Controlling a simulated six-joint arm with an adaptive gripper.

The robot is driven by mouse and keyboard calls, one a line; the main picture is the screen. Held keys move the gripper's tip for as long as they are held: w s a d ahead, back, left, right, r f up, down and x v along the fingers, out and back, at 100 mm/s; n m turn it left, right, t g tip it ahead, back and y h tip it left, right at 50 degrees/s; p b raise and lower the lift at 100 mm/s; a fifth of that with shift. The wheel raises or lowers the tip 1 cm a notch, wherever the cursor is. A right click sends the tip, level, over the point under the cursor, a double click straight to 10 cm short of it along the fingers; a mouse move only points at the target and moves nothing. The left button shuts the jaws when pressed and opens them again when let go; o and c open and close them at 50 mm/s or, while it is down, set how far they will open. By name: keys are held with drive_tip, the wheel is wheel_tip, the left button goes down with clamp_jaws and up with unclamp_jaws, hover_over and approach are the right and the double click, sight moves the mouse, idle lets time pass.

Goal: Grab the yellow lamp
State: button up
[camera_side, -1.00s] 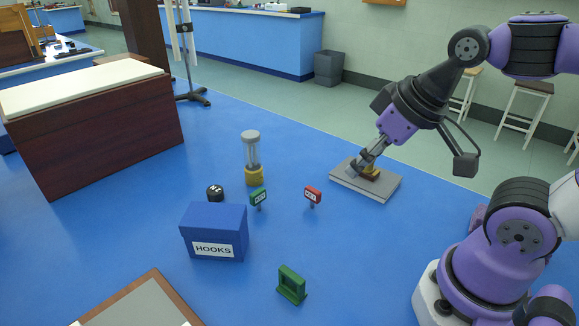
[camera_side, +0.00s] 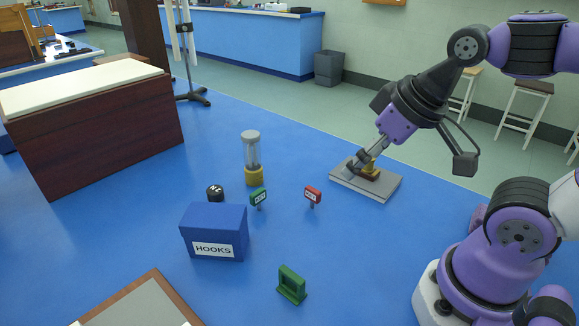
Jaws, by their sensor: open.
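A lamp (camera_side: 252,152) with a yellow base and a clear grey-capped tube stands upright on the blue table, left of the middle. My gripper (camera_side: 364,168) is well to its right, low over a grey plate (camera_side: 345,178). A small yellow-brown object (camera_side: 371,173) sits on that plate, right by my gripper's fingers. The fingers are open. They partly cover this object, and I cannot tell whether they touch it.
A blue box labelled HOOKS (camera_side: 213,232), a black knob-like weight (camera_side: 215,193), a green sign (camera_side: 259,197), a red sign (camera_side: 312,195) and a green bracket (camera_side: 291,284) stand on the blue table (camera_side: 350,250). A framed panel (camera_side: 140,305) lies at the front left.

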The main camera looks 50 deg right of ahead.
drive_tip(key=w+r, duration=0.3)
drive_tip(key=w, duration=0.7)
drive_tip(key=g, duration=0.1)
approach(250, 146)
drive_tip(key=w+d+f, duration=0.1)
drive_tip(key=d+f, duration=0.1)
drive_tip(key=x, duration=0.4)
drive_tip(key=shift+w+a, duration=0.1)
drive_tip(key=shift+w, duration=0.2)
drive_tip(key=shift+w+x, duration=0.15)
drive_tip(key=shift+x, duration=1.25)
drive_tip(key=shift+w+x, duration=0.1)
drive_tip(key=shift+x, duration=1.35)
drive_tip(key=shift+a+r, duration=0.1)
drive_tip(key=shift+a, duration=0.05)
clamp_jaws()
